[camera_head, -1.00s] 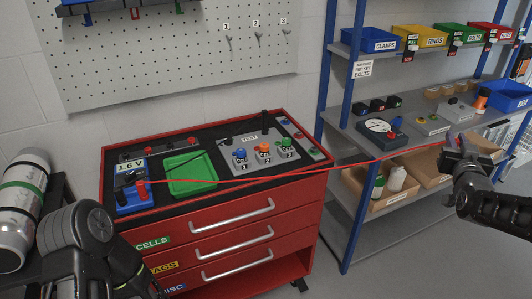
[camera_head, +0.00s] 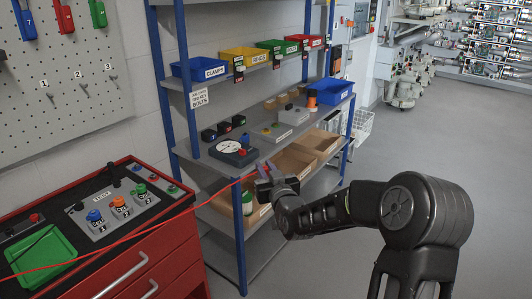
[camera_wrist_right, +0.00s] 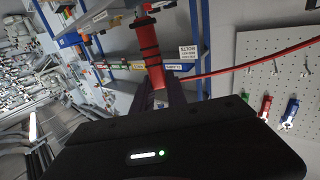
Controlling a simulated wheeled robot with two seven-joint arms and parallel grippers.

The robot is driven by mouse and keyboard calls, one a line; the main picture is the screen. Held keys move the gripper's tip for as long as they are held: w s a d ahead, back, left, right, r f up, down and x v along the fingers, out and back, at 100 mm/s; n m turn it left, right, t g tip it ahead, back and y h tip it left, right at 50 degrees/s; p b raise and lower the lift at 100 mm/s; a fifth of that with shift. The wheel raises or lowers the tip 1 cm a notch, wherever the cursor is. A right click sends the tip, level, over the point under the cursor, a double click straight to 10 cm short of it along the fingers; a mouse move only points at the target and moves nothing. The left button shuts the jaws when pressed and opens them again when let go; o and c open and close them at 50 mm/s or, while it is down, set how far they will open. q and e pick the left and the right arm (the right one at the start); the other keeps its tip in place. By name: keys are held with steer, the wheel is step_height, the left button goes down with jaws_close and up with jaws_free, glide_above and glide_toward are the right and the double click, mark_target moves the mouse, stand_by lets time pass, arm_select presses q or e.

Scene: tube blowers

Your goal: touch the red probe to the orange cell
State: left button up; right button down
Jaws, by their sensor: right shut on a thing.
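My right gripper (camera_head: 264,174) is shut on the red probe (camera_wrist_right: 149,45), held in the air in front of the shelf and well to the right of the cart. The probe is a red cylinder with dark bands in the right wrist view; in the head view it is small and mostly hidden by the gripper. Its red lead (camera_head: 150,229) runs down to the left across the cart. The orange cell (camera_head: 118,201) stands on the grey test block (camera_head: 154,196) on the cart, between the blue cell (camera_head: 94,216) and the green cell (camera_head: 140,189). The probe is apart from the orange cell. My left gripper is out of view.
The red cart (camera_head: 150,250) has a green tray (camera_head: 40,255) at its left. A blue-post shelf (camera_head: 240,245) with bins and a dial device (camera_head: 233,151) stands behind my right gripper. A pegboard (camera_head: 70,95) hangs above the cart. Grey floor is clear at right.

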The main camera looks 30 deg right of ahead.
steer(key=s+a+f+y, duration=0.1)
steer(key=a+f, duration=0.2)
steer(key=a, duration=0.4)
steer(key=s+a+f+n+y, duration=0.1)
steer(key=s+a+f, duration=0.1)
steer(key=a+f, duration=0.2)
steer(key=s+a+f+n+y, duration=0.1)
steer(key=a+f, duration=0.3)
steer(key=a, duration=0.5)
steer(key=shift+s+a+f+y, duration=0.15)
steer(key=shift+s+a+y, duration=0.3)
steer(key=shift+s, duration=0.3)
